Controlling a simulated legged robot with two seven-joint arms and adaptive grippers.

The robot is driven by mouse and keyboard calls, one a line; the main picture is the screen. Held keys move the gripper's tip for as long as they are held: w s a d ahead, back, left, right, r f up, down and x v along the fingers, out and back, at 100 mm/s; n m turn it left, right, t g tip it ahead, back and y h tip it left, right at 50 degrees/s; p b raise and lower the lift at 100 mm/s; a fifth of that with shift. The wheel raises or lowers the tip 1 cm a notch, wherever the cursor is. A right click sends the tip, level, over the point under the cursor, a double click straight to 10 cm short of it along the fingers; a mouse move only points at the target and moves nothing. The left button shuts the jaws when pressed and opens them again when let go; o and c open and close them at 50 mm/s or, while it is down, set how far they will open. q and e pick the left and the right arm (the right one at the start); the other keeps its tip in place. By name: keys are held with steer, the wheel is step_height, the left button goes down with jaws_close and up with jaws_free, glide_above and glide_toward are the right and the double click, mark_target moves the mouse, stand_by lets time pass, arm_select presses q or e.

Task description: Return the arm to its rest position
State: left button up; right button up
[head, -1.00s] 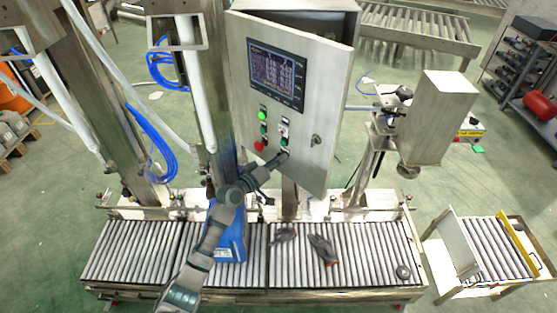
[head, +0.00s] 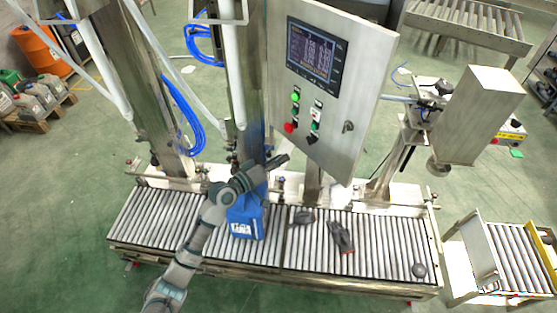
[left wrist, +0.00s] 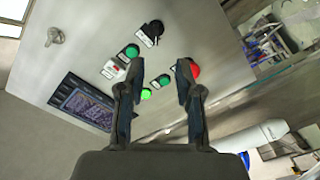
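My left arm reaches up from the bottom of the head view, and its gripper (head: 284,158) hangs in the air to the lower left of the control cabinet (head: 352,90). In the left wrist view the two fingers (left wrist: 152,76) stand apart with nothing between them, so the gripper is open. Past them that view shows the cabinet door with a black selector knob (left wrist: 153,29), a red button (left wrist: 190,69) and green buttons. The fingertips look apart from the panel. My right arm and gripper are out of view.
A blue canister (head: 246,222) stands on the roller conveyor (head: 165,217) just behind my forearm. Dark gloves (head: 340,237) lie on the rollers to its right. Steel columns with blue hoses (head: 185,115) rise behind. Open floor lies in front of the conveyor.

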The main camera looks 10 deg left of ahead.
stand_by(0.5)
